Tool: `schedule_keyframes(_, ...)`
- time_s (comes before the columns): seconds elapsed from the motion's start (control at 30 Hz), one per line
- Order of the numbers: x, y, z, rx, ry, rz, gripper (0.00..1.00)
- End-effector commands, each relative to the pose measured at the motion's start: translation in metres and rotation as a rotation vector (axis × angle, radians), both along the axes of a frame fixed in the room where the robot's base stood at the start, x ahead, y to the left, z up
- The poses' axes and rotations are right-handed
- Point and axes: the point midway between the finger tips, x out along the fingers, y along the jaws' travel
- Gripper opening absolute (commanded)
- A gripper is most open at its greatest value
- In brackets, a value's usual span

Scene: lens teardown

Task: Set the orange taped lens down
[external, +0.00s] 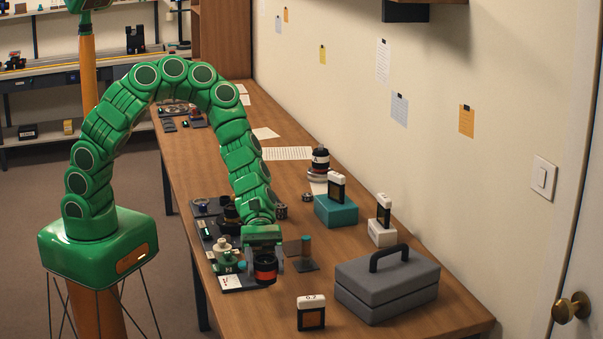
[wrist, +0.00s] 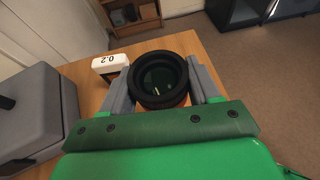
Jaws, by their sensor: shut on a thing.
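The orange taped lens (external: 265,267) is a black cylinder with an orange band, upright near the front edge of the wooden bench in the external view. My gripper (external: 264,262) is shut on it, one grey finger on each side. In the wrist view the lens (wrist: 159,80) shows its dark glass and black rim between the fingers of my gripper (wrist: 160,90), with a bit of orange below the rim. I cannot tell whether its base touches the bench.
A white-topped block marked 0.2 (external: 311,313) stands in front of the lens, and a grey toolbox (external: 387,284) stands to the right. A white card (external: 238,282) and small fixtures (external: 226,252) lie to the left. Bare bench top (external: 262,309) shows left of the block.

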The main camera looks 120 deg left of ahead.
Motion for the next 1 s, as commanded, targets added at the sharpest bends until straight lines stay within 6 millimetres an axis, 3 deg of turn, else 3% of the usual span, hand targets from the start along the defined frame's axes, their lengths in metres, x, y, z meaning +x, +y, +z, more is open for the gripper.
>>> schedule_keyframes(1.0,0.000,-0.001,-0.083,-0.001,0.001,-0.001,0.26)
